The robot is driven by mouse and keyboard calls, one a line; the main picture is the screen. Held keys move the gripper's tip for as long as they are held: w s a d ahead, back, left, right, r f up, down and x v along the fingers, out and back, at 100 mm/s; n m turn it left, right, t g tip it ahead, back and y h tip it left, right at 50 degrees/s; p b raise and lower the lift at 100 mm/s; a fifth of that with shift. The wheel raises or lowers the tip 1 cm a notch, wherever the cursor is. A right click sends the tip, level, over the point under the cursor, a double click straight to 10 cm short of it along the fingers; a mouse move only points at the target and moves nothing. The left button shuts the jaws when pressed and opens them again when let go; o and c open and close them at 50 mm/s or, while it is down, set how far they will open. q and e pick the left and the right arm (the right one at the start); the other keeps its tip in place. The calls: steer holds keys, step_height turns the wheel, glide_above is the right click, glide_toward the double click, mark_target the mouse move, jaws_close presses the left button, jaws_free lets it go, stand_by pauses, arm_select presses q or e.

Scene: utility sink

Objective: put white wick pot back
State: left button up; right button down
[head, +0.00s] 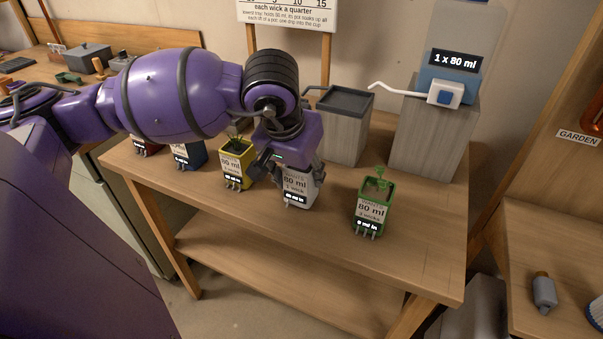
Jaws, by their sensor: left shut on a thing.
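The white wick pot (299,190) stands upright on, or just above, the wooden table (420,255); I cannot tell whether it touches. Its label reads 80 ml. My left gripper (288,172) reaches down from above and is shut on the white pot, hiding its top and left side. A yellow pot (237,166) stands just left of it, and a green pot (373,208) stands to its right, apart from it. My right gripper is not in view.
A blue pot (188,157) and a red pot (147,147) stand further left, partly behind my arm. A grey tray on a block (345,132) and a taller block with a spout (432,138) stand behind. Table space right of the green pot is clear.

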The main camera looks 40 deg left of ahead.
arm_select(q)
steer(key=shift+f, duration=0.2)
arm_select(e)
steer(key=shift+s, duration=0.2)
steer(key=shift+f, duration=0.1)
arm_select(q)
steer(key=shift+f, duration=0.2)
steer(key=o, duration=1.5)
steer(key=shift+c, duration=0.2)
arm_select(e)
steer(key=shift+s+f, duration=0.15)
arm_select(q)
steer(key=shift+r, duration=0.35)
steer(key=p+v, duration=0.1)
steer(key=v, duration=1)
steer(key=shift+s+r, duration=0.3)
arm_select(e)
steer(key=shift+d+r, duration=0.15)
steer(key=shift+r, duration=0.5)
